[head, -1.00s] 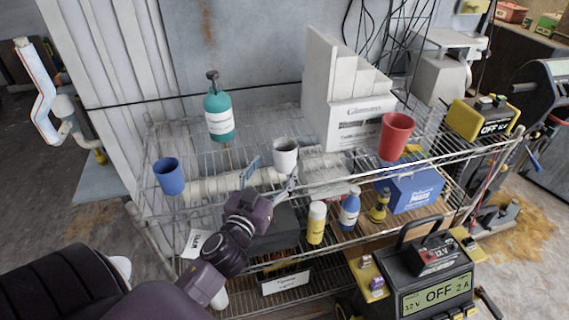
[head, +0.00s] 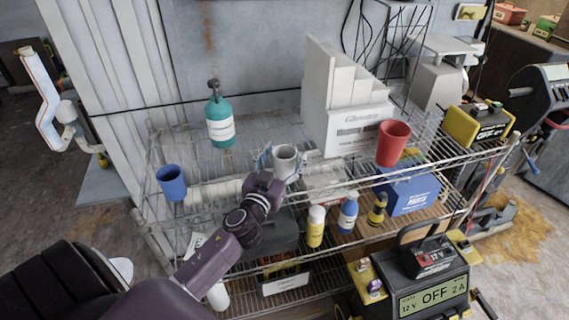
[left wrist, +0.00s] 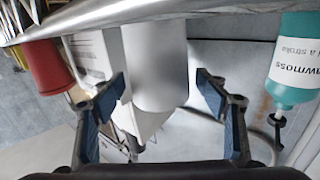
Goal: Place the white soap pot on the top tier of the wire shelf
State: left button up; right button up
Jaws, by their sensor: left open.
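The white soap pot (head: 286,161) stands upright on the top tier of the wire shelf (head: 262,124), near the middle. My left gripper (head: 280,163) reaches in from the front, its blue-padded fingers on either side of the pot. In the left wrist view the pot (left wrist: 156,62) lies between the fingers of the left gripper (left wrist: 161,86), with visible gaps on both sides. The jaws are open. Part of the pot's lower body is hidden behind the gripper in the head view. My right gripper is not in view.
On the top tier, a blue cup (head: 171,183) and a green pump bottle (head: 220,122) stand left of the pot. A white file holder (head: 352,128) and a red cup (head: 393,144) stand right of it. Bottles and a blue box (head: 410,190) sit below.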

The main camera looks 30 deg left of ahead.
pick_arm(q)
jog(key=shift+c, duration=0.7)
jog(key=c, duration=1.2)
jog(key=shift+r, duration=0.15)
jog(key=shift+r, duration=0.65)
notch_tip(320, 180, up, 18)
jog(key=r+p, duration=0.1)
jog(key=p, duration=0.1)
jog(key=s+d+f+m+h, duration=0.1)
jog(key=s+d+f, duration=0.3)
jog(key=s+d, duration=0.1)
jog(key=s+d+f+m+h+b, duration=0.1)
jog(key=s+d+f, duration=0.4)
jog(key=d, duration=0.2)
jog(key=s+d+f+h+b, duration=0.1)
jog(key=s+d+f+h, duration=0.1)
jog(key=s+d+f, duration=0.2)
jog(key=shift+s+d+f+m, duration=0.1)
jog(key=shift+s+d+m, duration=0.15)
jog(key=shift+d, duration=0.4)
jog(key=shift+s+d+f+m, duration=0.15)
jog(key=shift+s+d, duration=0.1)
jog(key=shift+d, duration=0.35)
